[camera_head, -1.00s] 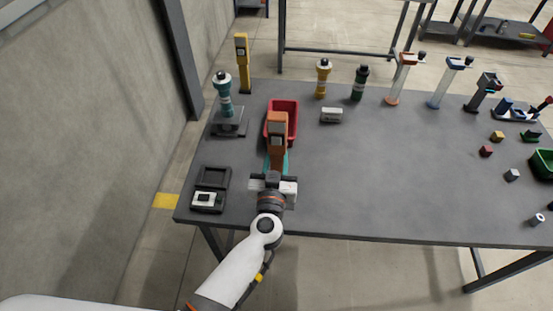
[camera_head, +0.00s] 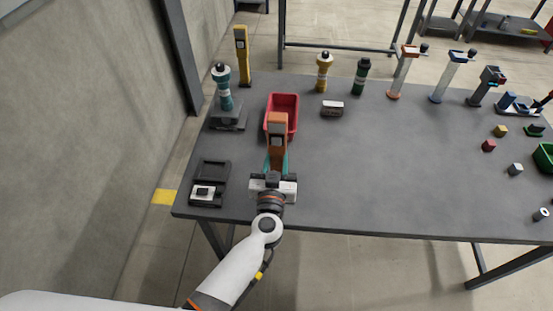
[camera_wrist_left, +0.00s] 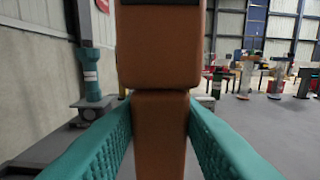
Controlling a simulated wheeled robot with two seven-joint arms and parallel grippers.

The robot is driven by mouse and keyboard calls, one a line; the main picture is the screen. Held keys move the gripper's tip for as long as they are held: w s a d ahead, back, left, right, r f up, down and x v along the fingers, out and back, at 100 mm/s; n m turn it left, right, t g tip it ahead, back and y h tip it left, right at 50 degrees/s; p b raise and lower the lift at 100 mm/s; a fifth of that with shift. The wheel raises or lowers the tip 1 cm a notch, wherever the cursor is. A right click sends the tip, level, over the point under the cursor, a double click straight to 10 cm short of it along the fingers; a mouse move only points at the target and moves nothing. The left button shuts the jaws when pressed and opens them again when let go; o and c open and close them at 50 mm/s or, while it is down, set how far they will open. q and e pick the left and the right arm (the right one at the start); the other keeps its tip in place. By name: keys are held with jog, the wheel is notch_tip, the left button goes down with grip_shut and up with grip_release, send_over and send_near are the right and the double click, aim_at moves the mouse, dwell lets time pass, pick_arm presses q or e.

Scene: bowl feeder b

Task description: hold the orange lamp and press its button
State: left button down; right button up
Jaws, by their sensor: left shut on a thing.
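The orange lamp (camera_head: 277,138) stands upright in my left gripper (camera_head: 275,165), over the near left part of the table, in front of the red bin. In the left wrist view the lamp's orange body (camera_wrist_left: 160,120) fills the middle. The teal fingers of my left gripper (camera_wrist_left: 160,125) close on its narrower lower part from both sides. A dark panel shows at the top edge there; I cannot make out the button. Whether the lamp's base touches the table is hidden by the gripper. My right gripper is not in view.
A red bin (camera_head: 283,104) stands just behind the lamp. A teal bottle-shaped thing (camera_head: 222,88) on a dark stand is behind left, and a dark tray (camera_head: 211,176) is at the left edge. Several tools line the back right. The table's middle and front right (camera_head: 390,180) are clear.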

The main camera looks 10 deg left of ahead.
aim_at(277, 168)
pick_arm(q)
jog(key=shift+f+b, duration=0.9)
jog(key=shift+f, duration=0.6)
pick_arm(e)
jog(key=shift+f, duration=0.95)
pick_arm(q)
jog(key=c, duration=1.6)
grip_release()
jog(key=shift+f, duration=0.1)
grip_shut()
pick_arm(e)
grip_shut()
pick_arm(q)
jog(key=shift+f, duration=0.1)
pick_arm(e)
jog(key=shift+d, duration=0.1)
